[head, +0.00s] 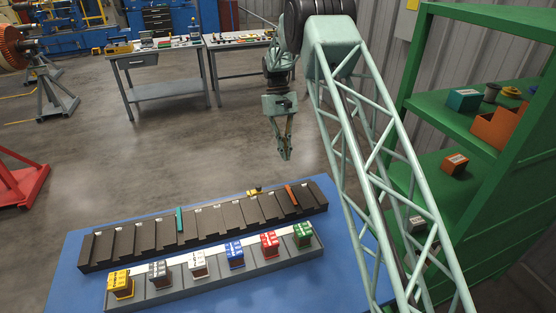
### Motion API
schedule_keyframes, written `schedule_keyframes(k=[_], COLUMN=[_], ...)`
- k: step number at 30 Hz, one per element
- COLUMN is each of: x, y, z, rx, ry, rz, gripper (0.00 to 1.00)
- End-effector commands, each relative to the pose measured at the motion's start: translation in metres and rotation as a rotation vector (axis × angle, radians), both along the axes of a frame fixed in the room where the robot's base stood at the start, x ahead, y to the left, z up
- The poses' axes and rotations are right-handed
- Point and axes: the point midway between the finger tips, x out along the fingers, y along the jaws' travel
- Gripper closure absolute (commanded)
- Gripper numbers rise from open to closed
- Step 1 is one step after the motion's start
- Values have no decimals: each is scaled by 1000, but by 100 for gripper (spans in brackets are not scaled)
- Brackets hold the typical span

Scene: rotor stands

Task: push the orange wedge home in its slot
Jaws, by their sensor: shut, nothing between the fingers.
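The orange wedge (291,195) stands in a slot near the right end of the long dark slotted block (112,246). It looks slightly tilted, and I cannot tell how deep it sits. My gripper (285,157) points down with its fingers shut and empty. In the head view it appears just above the wedge and the block's back edge, apart from both. The exact height of the fingertips over the wedge cannot be judged from this view.
A teal wedge (179,219) stands in another slot. A small yellow item (254,191) is at the block's back edge. A grey tray (150,297) with several coloured boxes lies in front on the blue table (66,262). Green shelves (480,25) stand at the right.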

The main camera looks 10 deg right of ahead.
Motion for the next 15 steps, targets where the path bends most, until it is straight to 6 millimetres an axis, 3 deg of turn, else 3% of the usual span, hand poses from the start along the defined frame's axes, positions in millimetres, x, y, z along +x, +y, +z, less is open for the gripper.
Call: schedule_keyframes(k=[6,15], x=[7,9], y=[0,0], z=[-27,-37], rx=[-1,-1], ry=[25,34], rz=[3,5], gripper=[100,100])
